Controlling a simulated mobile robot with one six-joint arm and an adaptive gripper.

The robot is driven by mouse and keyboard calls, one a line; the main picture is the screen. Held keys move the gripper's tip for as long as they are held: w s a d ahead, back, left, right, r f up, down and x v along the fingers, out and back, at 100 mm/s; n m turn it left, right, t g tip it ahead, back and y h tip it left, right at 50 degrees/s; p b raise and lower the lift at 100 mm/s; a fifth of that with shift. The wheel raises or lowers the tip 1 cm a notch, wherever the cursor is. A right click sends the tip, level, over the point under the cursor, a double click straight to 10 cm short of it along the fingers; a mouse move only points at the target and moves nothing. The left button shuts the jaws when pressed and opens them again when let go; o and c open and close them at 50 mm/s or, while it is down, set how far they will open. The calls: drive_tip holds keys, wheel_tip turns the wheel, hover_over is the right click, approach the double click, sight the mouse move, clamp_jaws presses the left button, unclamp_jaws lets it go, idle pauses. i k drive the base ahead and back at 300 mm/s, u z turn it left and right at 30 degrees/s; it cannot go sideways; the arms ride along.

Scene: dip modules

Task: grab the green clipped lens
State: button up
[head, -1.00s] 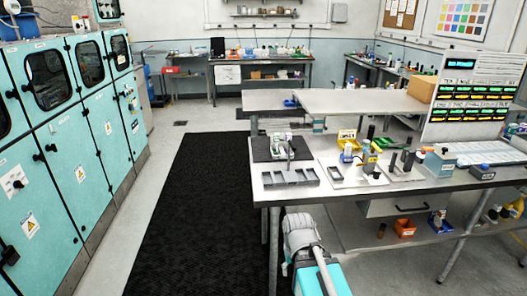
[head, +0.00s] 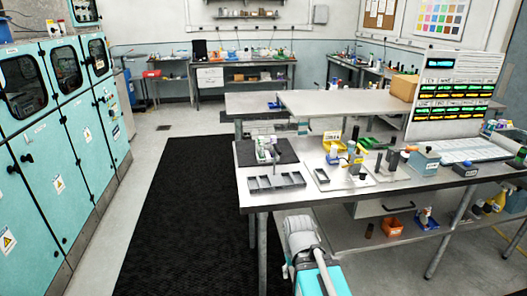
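I cannot pick out a green clipped lens for certain; things on the workbench are small at this distance. A small white and greenish device (head: 265,151) stands on a black mat (head: 287,148) at the bench's left end. Green trays (head: 368,143) lie farther back, beside a yellow bin (head: 332,139). My white and teal arm shows at the bottom centre, in front of the bench. My gripper is not visible.
The workbench (head: 411,181) fills the right side, with a grey compartment tray (head: 276,183) near its front edge. Teal cabinets (head: 50,170) line the left. The black floor mat (head: 187,215) between is clear.

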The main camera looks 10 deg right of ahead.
sight(261, 140)
drive_tip(key=i, duration=0.85)
